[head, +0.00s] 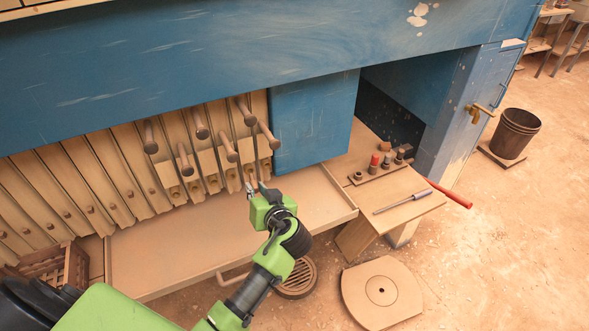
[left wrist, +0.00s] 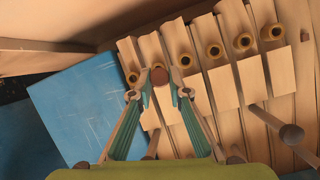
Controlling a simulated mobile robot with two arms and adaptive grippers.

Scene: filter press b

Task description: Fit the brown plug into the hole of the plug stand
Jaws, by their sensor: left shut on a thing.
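My left gripper (head: 256,187) reaches in from below in the head view, over the tray in front of the upright wooden plates. In the left wrist view its fingers (left wrist: 160,88) are closed on the sides of a brown plug (left wrist: 160,76), whose round end shows between the tips. The plug overlaps the row of ringed spouts in that view; whether it touches one I cannot tell. The plug stand (head: 375,174) appears to be the wooden strip on the small table at right, with red, brown and dark plugs. My right gripper is out of view.
The blue press beam (head: 200,55) and a blue panel (head: 312,118) lie behind and beside the gripper. Several wooden handles (head: 228,148) stick out near it. A screwdriver (head: 403,203) lies on the small table. A drain grate (head: 297,280) is on the floor.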

